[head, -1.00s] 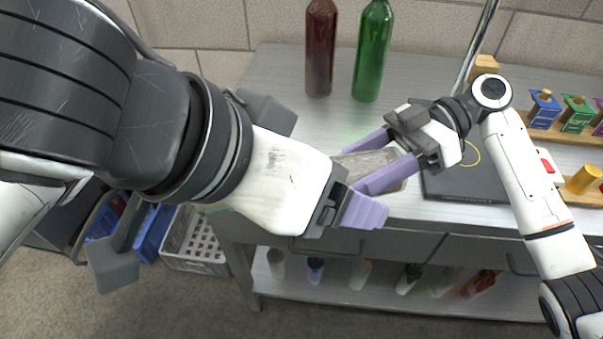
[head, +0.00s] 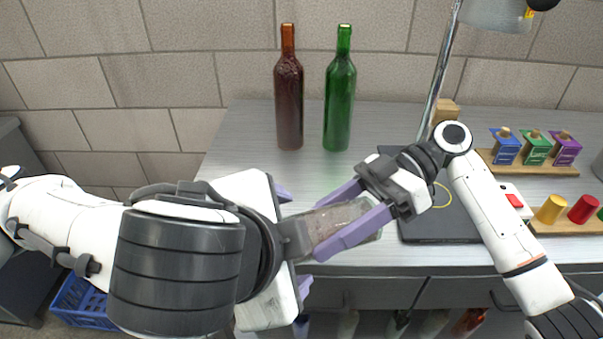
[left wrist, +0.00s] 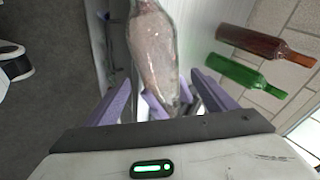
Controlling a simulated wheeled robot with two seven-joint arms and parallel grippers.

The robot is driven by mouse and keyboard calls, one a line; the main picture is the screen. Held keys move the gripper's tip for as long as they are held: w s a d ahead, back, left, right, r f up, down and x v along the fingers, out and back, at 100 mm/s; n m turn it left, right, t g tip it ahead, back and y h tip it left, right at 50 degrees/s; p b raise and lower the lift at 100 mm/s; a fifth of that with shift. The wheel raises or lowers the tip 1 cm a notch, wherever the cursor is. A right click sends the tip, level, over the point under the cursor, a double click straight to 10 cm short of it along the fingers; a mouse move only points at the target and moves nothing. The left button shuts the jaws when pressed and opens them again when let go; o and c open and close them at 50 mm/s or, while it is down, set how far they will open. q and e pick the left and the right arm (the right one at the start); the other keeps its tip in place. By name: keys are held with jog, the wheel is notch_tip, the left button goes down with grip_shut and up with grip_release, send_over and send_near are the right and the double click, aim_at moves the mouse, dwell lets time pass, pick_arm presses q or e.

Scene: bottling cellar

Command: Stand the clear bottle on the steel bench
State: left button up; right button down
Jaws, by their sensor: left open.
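The clear bottle (head: 342,222) is held tilted, close to lying flat, above the front edge of the steel bench (head: 235,150). My right gripper (head: 328,226) has its two purple fingers along both sides of the bottle and is shut on it. My left gripper (head: 294,238) is open at the bottle's left end, one finger above it and one below; they look apart from the glass. In the left wrist view the bottle (left wrist: 153,50) runs from the top edge down between the open fingers (left wrist: 165,95). The bottle's far ends are partly hidden.
A dark red bottle (head: 289,105) and a green bottle (head: 339,100) stand at the back of the bench. A black mat (head: 430,225), a lamp pole (head: 436,80) and wooden racks (head: 525,168) with coloured pieces are on the right. The bench's left part is bare.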

pick_arm(q)
jog(key=shift+x, duration=2.65)
pick_arm(e)
jog(key=shift+r, duration=0.25)
pick_arm(q)
jog(key=shift+r, duration=0.1)
jog(key=c, duration=1.9)
jog(key=shift+r, duration=0.15)
grip_shut()
pick_arm(e)
jog(key=c, duration=1)
grip_release()
jog(key=shift+c, duration=0.2)
jog(key=o, duration=0.5)
jog(key=shift+f, duration=0.15)
